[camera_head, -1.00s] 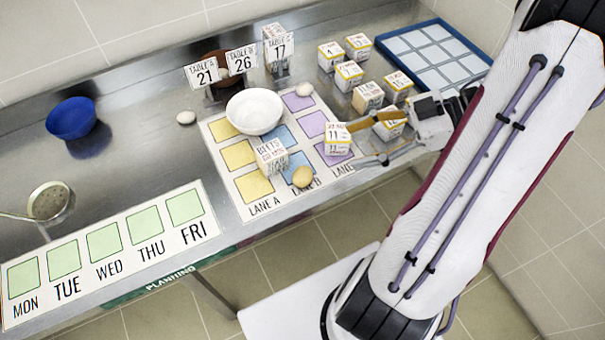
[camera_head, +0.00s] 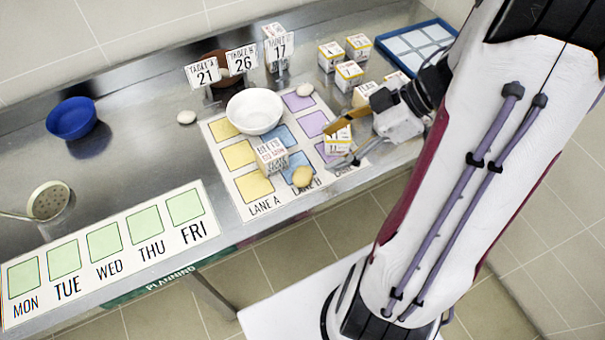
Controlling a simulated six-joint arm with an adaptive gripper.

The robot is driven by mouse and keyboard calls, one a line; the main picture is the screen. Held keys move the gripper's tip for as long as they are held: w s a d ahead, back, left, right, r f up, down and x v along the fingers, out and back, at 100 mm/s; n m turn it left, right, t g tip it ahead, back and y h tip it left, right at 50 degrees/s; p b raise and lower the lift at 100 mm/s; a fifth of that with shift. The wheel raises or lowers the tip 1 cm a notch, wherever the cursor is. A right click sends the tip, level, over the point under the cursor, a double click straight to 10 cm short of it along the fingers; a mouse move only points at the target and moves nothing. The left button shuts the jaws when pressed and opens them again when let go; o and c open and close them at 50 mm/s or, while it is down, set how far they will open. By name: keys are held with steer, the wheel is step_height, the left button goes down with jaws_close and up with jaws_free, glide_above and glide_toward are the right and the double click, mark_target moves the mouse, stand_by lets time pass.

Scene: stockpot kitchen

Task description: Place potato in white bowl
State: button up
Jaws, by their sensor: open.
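A tan, rounded potato (camera_head: 302,176) lies on the lane mat, at the front of the middle lane. The white bowl (camera_head: 254,111) stands at the back of the mat, to the left, and looks empty. My gripper (camera_head: 332,147) is open, to the right of the potato and above it in the picture. Its fingers point left, one on either side of a small white box (camera_head: 338,141) in the right lane. I cannot tell whether they touch that box. The potato is apart from the fingers.
A beets box (camera_head: 271,156) stands left of the potato. Pale rounded items lie left (camera_head: 186,117) and right (camera_head: 305,89) of the bowl. Table cards (camera_head: 242,60) stand behind it. Several small boxes (camera_head: 349,75) and a blue tray (camera_head: 418,45) are at the back right.

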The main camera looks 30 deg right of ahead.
glide_toward(307, 172)
steer(key=shift+x, duration=1.05)
steer(key=shift+f, duration=0.15)
steer(key=shift+x, duration=1.15)
steer(key=shift+a+f, duration=0.1)
steer(key=shift+x, duration=2.5)
steer(key=c, duration=1.3)
